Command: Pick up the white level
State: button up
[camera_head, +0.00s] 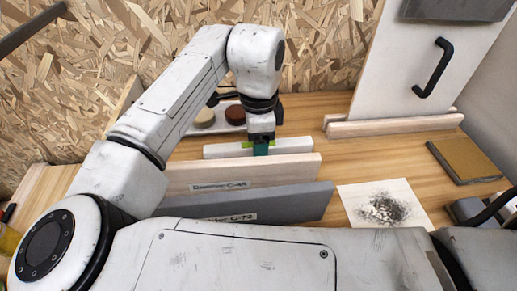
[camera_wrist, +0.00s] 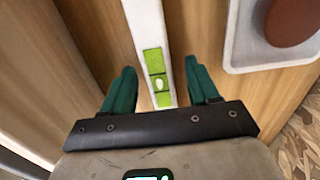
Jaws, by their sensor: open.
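The white level (camera_head: 216,151) lies on the wooden bench, behind the upright boards in the head view. It is a long white bar with a bright green vial section at its middle. In the wrist view the level (camera_wrist: 146,22) runs up and down between the two green fingers. My gripper (camera_head: 261,148) is over the middle of the level. In the wrist view my gripper (camera_wrist: 160,85) is open, with a finger on each side of the bar and gaps of bench showing on both sides. Part of the level is hidden by my gripper in the head view.
A pale board (camera_head: 280,168) and a grey board (camera_head: 300,204) stand in front of the level. A white tray (camera_head: 190,130) with round pads is close behind it. A paper with dark powder (camera_head: 345,205) and a brown sheet (camera_head: 465,158) lie to the right.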

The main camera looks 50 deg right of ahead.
jog(key=shift+f, duration=0.2)
grip_shut()
dwell(0.5)
